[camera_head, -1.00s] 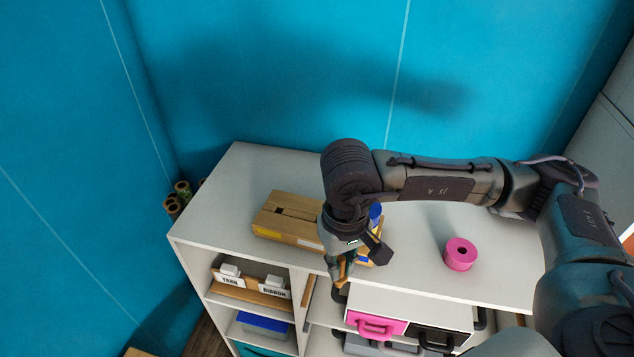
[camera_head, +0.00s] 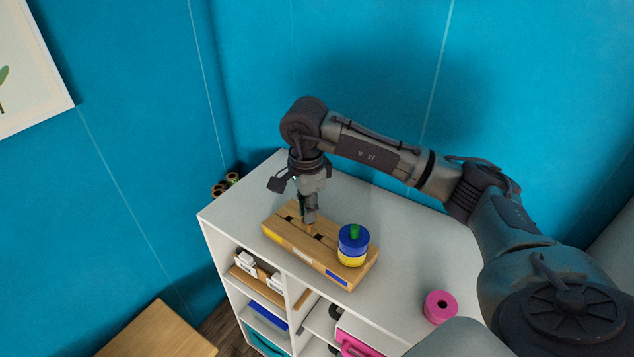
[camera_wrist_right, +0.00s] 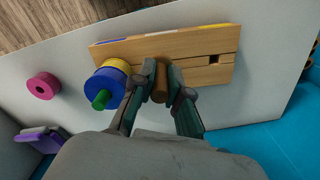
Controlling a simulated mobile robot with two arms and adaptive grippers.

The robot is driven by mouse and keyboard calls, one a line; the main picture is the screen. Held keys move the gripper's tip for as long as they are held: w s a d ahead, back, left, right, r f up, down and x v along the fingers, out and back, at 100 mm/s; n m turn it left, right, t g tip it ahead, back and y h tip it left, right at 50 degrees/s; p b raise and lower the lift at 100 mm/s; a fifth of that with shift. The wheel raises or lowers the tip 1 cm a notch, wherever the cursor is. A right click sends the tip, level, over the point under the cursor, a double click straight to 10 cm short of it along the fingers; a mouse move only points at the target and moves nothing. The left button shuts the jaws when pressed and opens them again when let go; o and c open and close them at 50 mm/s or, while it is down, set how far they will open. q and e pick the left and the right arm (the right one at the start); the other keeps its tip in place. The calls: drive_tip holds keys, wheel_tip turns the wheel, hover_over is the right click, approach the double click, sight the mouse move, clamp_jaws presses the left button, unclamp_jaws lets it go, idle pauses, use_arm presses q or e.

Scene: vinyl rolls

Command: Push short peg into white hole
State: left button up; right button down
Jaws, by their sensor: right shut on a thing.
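The wooden base (camera_head: 340,279) lies on the white shelf top, with yellow, white and blue labels along its front. The white label (camera_head: 303,256) marks its middle. A dark hole (camera_head: 319,237) shows near the middle, close to my right gripper (camera_head: 310,221). My right gripper is shut on a short brown wooden peg (camera_wrist_right: 159,80), held over the middle of the base. I cannot tell whether the peg's lower end is inside a hole. A blue roll (camera_head: 354,240) sits above a yellow roll (camera_head: 351,259) around a green peg (camera_head: 355,231) at the blue end. My left gripper is not in view.
A pink roll (camera_head: 440,307) lies on the shelf top to the right, with free room around it. Shelf compartments below hold bins. Brown tubes (camera_head: 226,185) stand behind the shelf's left edge. A blue wall is behind.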

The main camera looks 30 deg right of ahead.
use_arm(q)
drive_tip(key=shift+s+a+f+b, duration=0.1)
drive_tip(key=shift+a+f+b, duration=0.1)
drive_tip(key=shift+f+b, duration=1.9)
use_arm(e)
drive_tip(key=w+d+f+m, duration=0.1)
drive_tip(key=d+f+m, duration=0.3)
drive_tip(key=f+m, duration=0.1)
drive_tip(key=shift+w+f+m, duration=0.2)
drive_tip(key=shift+w+m, duration=0.15)
drive_tip(key=shift+m, duration=0.05)
use_arm(q)
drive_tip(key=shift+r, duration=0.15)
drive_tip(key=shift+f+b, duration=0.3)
drive_tip(key=shift+b, duration=0.15)
use_arm(e)
drive_tip(key=shift+f, duration=0.1)
use_arm(q)
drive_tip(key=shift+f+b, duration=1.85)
drive_tip(key=shift+b, duration=0.05)
use_arm(e)
drive_tip(key=shift+f, duration=1.85)
idle(0.6)
